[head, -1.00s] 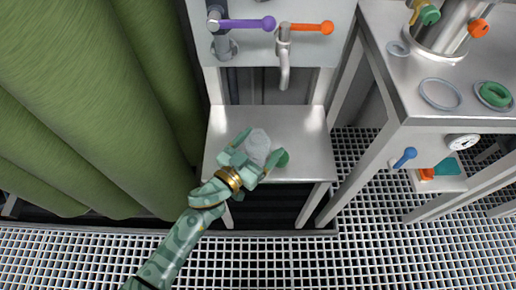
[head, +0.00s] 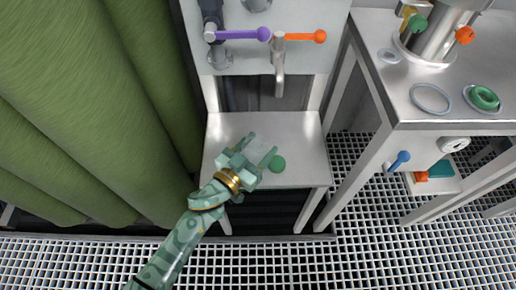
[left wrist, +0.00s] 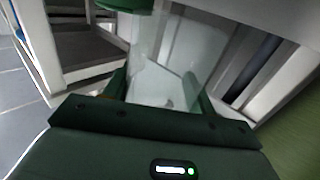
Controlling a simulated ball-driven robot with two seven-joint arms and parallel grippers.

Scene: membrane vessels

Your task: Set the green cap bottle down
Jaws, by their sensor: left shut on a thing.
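The green cap bottle has a pale, see-through body (head: 260,149) and a round green cap (head: 277,164). In the head view it is over the low metal shelf (head: 305,150). My left gripper (head: 262,145) is shut on its body, with a finger on each side. In the left wrist view the clear body (left wrist: 165,65) shows between the fingers and the green cap (left wrist: 125,4) is cut by the top edge. I cannot tell whether the bottle touches the shelf. My right gripper is not in view.
Behind the shelf a panel carries a tap (head: 279,70) with an orange handle (head: 320,37) and a valve with a purple handle (head: 243,35). A metal bench (head: 450,80) stands at the right. Green cylinders (head: 75,110) fill the left. The shelf's right part is clear.

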